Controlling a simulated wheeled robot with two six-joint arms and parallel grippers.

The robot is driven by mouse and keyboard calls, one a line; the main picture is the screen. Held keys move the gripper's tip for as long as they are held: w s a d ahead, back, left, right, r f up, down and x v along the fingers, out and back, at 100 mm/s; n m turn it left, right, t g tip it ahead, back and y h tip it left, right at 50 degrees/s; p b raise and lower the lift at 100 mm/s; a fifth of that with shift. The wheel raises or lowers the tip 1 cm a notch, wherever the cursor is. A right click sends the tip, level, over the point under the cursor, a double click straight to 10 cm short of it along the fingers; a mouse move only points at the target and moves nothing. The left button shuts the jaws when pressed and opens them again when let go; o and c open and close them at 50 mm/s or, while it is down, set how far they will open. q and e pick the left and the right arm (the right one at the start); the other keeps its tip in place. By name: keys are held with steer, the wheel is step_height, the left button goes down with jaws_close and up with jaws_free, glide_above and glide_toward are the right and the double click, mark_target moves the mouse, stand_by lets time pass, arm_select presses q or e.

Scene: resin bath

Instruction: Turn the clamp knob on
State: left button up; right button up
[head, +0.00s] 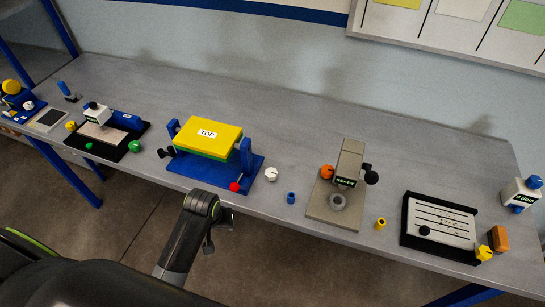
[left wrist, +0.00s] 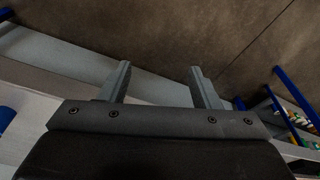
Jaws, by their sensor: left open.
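No knob in the head view is labelled as the clamp knob, so I cannot tell which one it is. A blue stand (head: 207,178) holds a yellow and green block marked TOP (head: 207,138). It has a red knob (head: 235,186) at its front right and a black knob (head: 165,152) at its left. A white knob (head: 271,174) stands beside it on the right. My left arm reaches up in front of the bench edge near this stand. In the left wrist view my left gripper (left wrist: 160,84) is open and empty. My right gripper is not in view.
A grey post marked READY (head: 347,168) carries an orange knob (head: 327,172) and a black knob (head: 371,178). A slotted white panel (head: 440,222) and a box marked 2 dots (head: 521,193) stand to the right. The bench's back strip (head: 290,112) is clear.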

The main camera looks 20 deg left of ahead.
arm_select(q)
step_height(320, 180, up, 6)
steer(key=w+p, duration=0.1)
steer(key=w, duration=0.1)
step_height(320, 180, up, 16)
steer(key=n+g, duration=0.2)
steer(key=n, duration=0.3)
glide_above(271, 172)
steer(key=shift+h, duration=0.3)
step_height(271, 172, down, 16)
steer(key=shift+r+b, duration=0.2)
steer(key=shift+b, duration=0.25)
steer(key=shift+f, duration=0.9)
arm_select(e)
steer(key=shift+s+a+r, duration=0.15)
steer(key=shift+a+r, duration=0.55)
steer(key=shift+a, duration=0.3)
arm_select(q)
steer(key=shift+c, duration=0.4)
steer(key=c, duration=0.9)
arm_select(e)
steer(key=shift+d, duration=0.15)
